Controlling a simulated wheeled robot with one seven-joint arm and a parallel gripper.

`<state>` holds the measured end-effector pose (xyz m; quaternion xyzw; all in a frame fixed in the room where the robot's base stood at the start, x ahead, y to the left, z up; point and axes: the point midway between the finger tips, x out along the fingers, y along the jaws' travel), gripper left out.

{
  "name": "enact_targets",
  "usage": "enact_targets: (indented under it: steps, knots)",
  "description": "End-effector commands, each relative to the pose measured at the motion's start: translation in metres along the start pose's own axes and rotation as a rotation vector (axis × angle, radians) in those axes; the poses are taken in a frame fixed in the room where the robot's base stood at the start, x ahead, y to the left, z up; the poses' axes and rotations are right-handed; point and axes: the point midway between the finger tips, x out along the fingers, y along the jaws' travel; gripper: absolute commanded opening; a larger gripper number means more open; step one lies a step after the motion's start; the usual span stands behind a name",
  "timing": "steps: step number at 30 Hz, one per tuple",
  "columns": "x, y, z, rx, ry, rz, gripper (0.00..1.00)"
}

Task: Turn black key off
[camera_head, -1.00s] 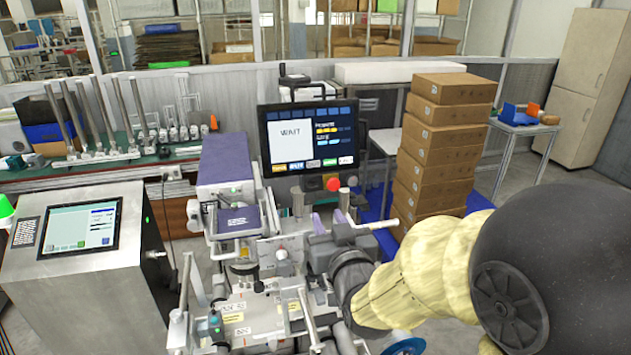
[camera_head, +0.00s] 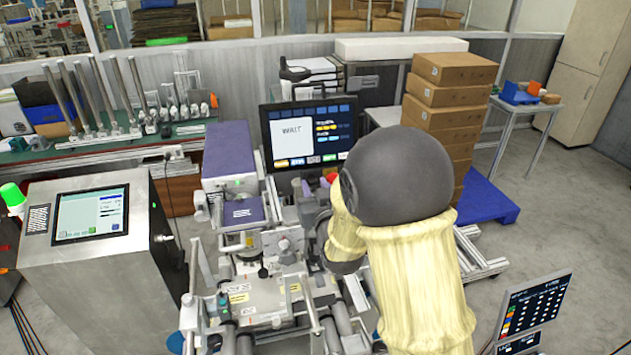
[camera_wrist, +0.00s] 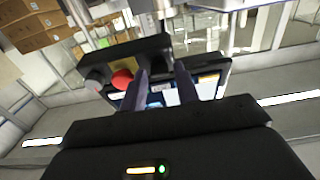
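The control panel under the monitor (camera_head: 310,133) carries a red button (camera_head: 331,173), partly covered by my arm in the head view. The red button also shows in the wrist view (camera_wrist: 122,79), just left of my fingers. My gripper (camera_wrist: 162,72) is open, its two dark fingers apart with nothing seen held between them. In the head view its purple-grey fingers (camera_head: 302,188) are just below the monitor, left of the red button.
The machine with its purple-topped housing (camera_head: 228,155) stands left of the gripper. A steel cabinet with a screen (camera_head: 91,215) is further left. Stacked cartons (camera_head: 450,95) and a blue pallet (camera_head: 487,200) are at right.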

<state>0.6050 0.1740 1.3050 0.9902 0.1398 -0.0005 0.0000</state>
Motion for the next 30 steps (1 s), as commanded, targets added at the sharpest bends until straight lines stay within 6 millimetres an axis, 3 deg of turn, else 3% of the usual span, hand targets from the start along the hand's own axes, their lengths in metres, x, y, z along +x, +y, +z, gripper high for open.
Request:
enact_targets:
  steps: [10,15,30]
  knots:
    - [0.0038,0.0002,0.0005,0.0,0.0,0.0,0.29]
    - [0.0037,0.0001,0.0004,0.0,0.0,0.0,0.0]
    - [0.0036,0.0007,0.0029,-0.086,0.003,-0.018,0.0]
